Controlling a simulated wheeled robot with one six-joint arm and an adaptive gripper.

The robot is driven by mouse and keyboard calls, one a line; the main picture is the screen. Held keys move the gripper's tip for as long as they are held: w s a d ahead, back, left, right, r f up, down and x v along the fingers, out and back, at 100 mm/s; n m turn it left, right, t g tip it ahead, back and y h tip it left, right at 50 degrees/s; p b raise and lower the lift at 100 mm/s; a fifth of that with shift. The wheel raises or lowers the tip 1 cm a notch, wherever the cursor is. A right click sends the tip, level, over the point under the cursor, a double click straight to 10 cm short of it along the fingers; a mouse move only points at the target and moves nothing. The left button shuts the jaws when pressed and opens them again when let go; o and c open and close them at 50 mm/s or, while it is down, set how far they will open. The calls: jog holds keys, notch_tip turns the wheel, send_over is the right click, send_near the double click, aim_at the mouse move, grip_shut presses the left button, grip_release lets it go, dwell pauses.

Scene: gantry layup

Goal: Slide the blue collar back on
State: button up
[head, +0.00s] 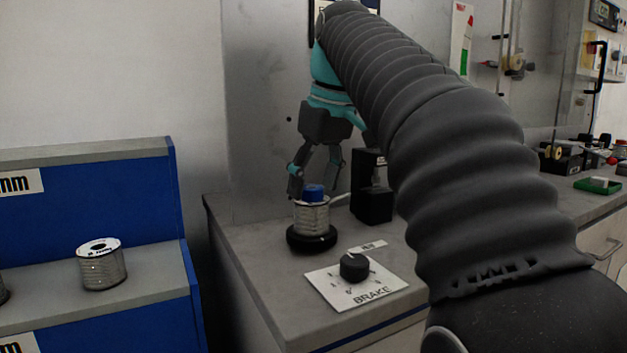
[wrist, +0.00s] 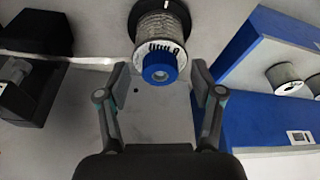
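The blue collar (head: 314,193) sits at the top of a wound spool (head: 311,215) that stands on a round black base (head: 312,239) on the grey bench. In the wrist view the collar (wrist: 160,68) shows its round end with a grey centre, against the spool's white flange (wrist: 160,47). How far the collar is seated cannot be told.
A brake dial (head: 354,266) on a white plate stands in front of the spool. A black block-shaped device (head: 371,190) stands close behind on the right. A blue shelf (head: 150,262) with another spool (head: 102,265) is at the left, across a gap.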

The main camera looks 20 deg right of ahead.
aim_at(312, 189)
jog(key=shift+v, duration=2.05)
jog(key=shift+s+d+r, duration=0.15)
jog(key=shift+s+r, duration=0.1)
jog(key=shift+r, duration=0.25)
jog(key=s+d, duration=0.5)
jog(key=s, duration=0.5)
jog(key=shift+s, duration=0.25)
